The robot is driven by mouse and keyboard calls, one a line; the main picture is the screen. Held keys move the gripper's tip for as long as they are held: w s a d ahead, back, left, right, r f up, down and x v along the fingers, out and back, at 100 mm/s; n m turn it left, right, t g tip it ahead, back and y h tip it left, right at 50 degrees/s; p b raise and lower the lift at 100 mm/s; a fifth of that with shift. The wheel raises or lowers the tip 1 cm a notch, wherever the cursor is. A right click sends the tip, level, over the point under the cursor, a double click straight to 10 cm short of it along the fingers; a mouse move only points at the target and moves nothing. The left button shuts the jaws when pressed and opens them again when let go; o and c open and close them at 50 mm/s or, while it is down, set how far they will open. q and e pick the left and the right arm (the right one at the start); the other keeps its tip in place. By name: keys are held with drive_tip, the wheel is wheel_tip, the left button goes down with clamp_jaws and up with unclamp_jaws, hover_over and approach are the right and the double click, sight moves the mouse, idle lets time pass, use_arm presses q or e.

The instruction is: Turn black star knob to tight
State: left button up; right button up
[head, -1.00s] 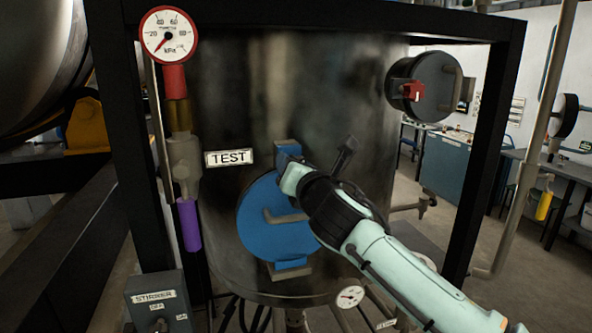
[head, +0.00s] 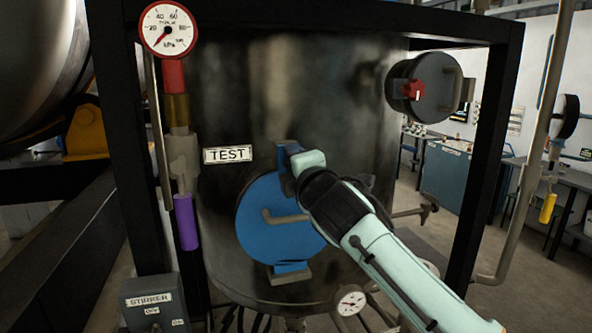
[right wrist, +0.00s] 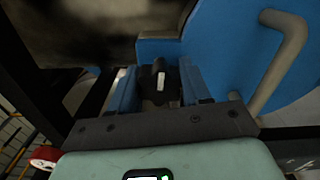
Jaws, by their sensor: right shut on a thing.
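The black star knob (right wrist: 160,78) shows in the right wrist view between the two blue fingers of my right gripper (right wrist: 156,88). It has a white mark on its face. My right gripper is shut on it. In the head view, my right gripper (head: 287,160) is at the top edge of the blue round hatch (head: 268,240) on the dark tank, and it hides the knob there. The hatch's bent grey handle (right wrist: 283,60) is to the right of the fingers in the wrist view. My left gripper is not in view.
A kPa gauge (head: 167,28) and a purple-sleeved pipe (head: 186,222) stand left of the tank. A second round cover (head: 432,72) with a red knob (head: 413,90) is at the upper right. Black frame posts (head: 492,150) flank the tank. A stirrer box (head: 152,300) is at lower left.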

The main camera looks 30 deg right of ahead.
drive_tip(key=m+b, duration=0.1)
drive_tip(key=m, duration=0.3)
drive_tip(key=shift+a+f+m, duration=0.1)
drive_tip(key=shift+f+m, duration=0.05)
drive_tip(key=shift+m, duration=0.15)
drive_tip(key=m+b, duration=0.1)
drive_tip(key=m, duration=0.3)
drive_tip(key=shift+m, duration=0.3)
drive_tip(key=m+b, duration=0.1)
drive_tip(key=m, duration=0.3)
drive_tip(key=shift+r+m, duration=0.25)
drive_tip(key=shift+m, duration=1.35)
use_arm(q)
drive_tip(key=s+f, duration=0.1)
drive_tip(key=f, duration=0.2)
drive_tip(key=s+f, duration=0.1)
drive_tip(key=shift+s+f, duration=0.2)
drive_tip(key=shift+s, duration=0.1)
use_arm(e)
drive_tip(key=shift+s+r+m, duration=0.1)
drive_tip(key=shift+r+m, duration=0.05)
drive_tip(key=shift+m, duration=0.25)
drive_tip(key=o, duration=0.9)
drive_tip(key=shift+o, duration=0.8)
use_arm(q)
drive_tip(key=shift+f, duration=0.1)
